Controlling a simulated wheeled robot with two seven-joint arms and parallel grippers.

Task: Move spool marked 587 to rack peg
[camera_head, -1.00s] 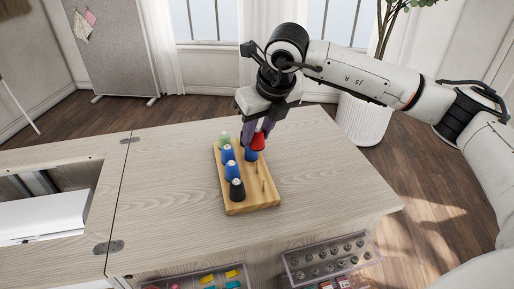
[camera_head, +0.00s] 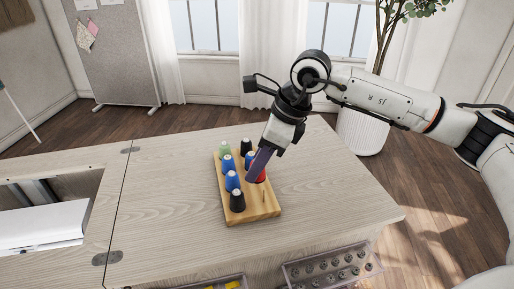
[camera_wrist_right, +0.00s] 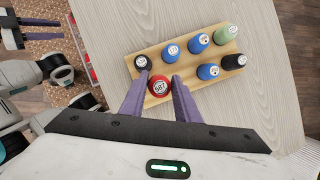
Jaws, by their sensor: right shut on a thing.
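My right gripper (camera_head: 256,170) points down over the wooden rack (camera_head: 268,211) and is shut on the red spool (camera_head: 262,176). In the wrist view the red spool's label (camera_wrist_right: 158,86) reads 587, and it sits between the purple fingertips of that gripper (camera_wrist_right: 158,84). The spool is upright or nearly so, close above or at the right-hand row of pegs. I cannot tell if it is on a peg. A bare peg (camera_head: 264,193) shows just in front of it. What appears to be my left gripper (camera_wrist_right: 38,22) shows at the wrist view's top left corner; its opening is unclear.
Black (camera_head: 237,201), blue (camera_head: 233,181) and green (camera_head: 225,148) spools stand in the rack's left row. Another black spool (camera_head: 246,147) and a blue one stand in the right row. The cabinet top (camera_head: 325,185) around the rack is clear. Trays (camera_head: 330,266) lie below its front edge.

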